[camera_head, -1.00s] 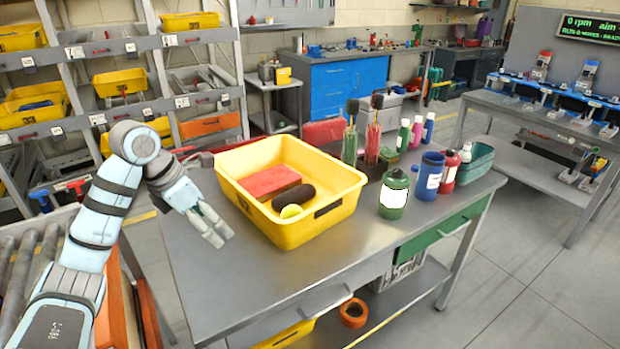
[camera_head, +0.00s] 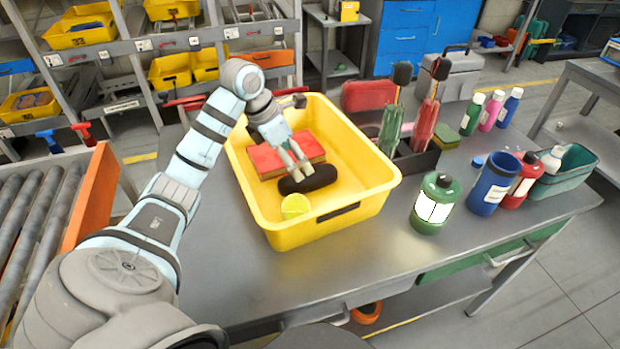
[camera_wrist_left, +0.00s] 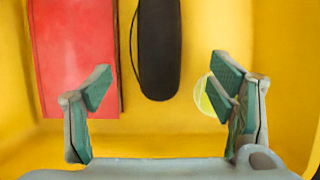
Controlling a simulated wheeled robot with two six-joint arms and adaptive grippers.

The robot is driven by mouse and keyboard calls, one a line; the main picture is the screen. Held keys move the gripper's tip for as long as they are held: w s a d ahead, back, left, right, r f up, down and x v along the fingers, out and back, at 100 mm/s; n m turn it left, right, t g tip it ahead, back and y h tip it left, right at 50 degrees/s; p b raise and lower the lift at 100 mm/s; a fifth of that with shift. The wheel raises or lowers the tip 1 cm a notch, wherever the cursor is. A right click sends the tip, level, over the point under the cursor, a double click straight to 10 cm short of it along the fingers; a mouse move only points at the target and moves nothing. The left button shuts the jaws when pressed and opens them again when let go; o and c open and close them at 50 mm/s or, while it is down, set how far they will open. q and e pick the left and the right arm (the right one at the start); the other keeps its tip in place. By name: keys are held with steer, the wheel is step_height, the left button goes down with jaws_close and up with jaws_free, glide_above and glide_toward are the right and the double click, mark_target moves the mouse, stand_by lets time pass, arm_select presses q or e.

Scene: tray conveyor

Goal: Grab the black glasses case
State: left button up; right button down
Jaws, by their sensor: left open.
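The black glasses case (camera_head: 309,180) lies on the floor of the yellow bin (camera_head: 372,190), beside a red box (camera_head: 287,156) and a yellow-green ball (camera_head: 295,206). My left gripper (camera_head: 297,173) is over the bin, close to the case in the head view. In the left wrist view the case (camera_wrist_left: 159,50) lies ahead, between the lines of the two open fingers (camera_wrist_left: 166,92). The fingers are spread wide with nothing between them. The red box (camera_wrist_left: 75,60) is on the left and the ball (camera_wrist_left: 214,98) is partly behind the right finger. My right gripper is not in view.
The bin stands on a grey workbench (camera_head: 240,280). A green bottle (camera_head: 435,204), a blue cup (camera_head: 492,184) and several other bottles stand to its right. A red case (camera_head: 368,97) stands behind it. The bin walls surround my left gripper.

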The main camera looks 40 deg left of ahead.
mark_target(306, 176)
arm_select(q)
steer(key=x, duration=0.8)
steer(key=shift+w+f+b, duration=0.1)
steer(key=shift+w+b, duration=0.1)
steer(key=shift+b, duration=0.1)
steer(key=c, duration=1.3)
